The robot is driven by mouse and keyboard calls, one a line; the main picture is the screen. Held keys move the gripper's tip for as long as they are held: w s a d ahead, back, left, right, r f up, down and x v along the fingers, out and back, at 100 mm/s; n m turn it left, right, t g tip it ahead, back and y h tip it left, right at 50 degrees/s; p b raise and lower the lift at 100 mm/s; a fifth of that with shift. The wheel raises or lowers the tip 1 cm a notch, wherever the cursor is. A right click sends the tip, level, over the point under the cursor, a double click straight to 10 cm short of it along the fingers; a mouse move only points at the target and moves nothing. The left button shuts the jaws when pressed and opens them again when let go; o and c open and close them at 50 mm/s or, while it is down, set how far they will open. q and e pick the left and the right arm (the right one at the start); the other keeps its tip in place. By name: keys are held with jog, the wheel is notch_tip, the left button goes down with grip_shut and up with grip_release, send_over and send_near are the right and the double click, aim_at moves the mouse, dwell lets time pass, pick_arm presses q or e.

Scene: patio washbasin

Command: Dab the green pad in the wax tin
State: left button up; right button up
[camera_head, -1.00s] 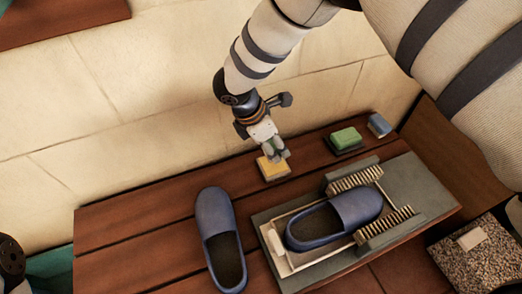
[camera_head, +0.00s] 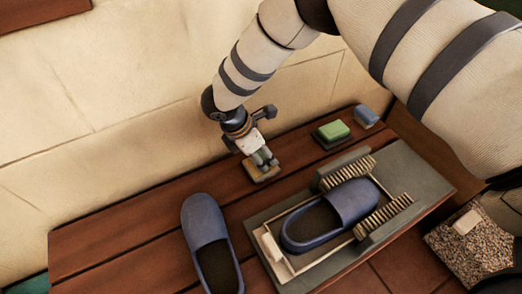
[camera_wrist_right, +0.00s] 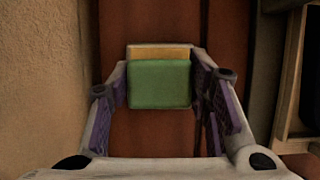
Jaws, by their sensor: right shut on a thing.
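My right gripper (camera_head: 262,158) is shut on the green pad (camera_wrist_right: 159,84), which fills the space between the fingers in the wrist view. In the head view the fingers mostly hide this pad. A small square tin with yellow wax (camera_head: 259,175) sits on the wooden bench directly under the gripper; its yellow top also shows behind the pad in the wrist view (camera_wrist_right: 160,52). The pad is right over or on the wax; I cannot tell whether they touch. My left gripper is out of view.
Another green block on a dark base (camera_head: 333,131) and a blue block (camera_head: 367,117) stand farther right on the bench (camera_head: 120,238). One blue slipper (camera_head: 205,222) lies on the planks; another (camera_head: 340,208) lies in a tray between two brushes (camera_head: 384,216). A wall runs behind.

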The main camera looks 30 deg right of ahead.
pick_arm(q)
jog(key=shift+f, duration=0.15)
pick_arm(e)
jog(key=shift+f, duration=0.55)
dwell(1.5)
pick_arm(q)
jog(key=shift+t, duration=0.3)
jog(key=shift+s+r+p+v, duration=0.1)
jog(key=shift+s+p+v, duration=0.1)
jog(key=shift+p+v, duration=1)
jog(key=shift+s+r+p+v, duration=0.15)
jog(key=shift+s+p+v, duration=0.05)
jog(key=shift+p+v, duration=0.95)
pick_arm(e)
jog(key=shift+r, duration=3.5)
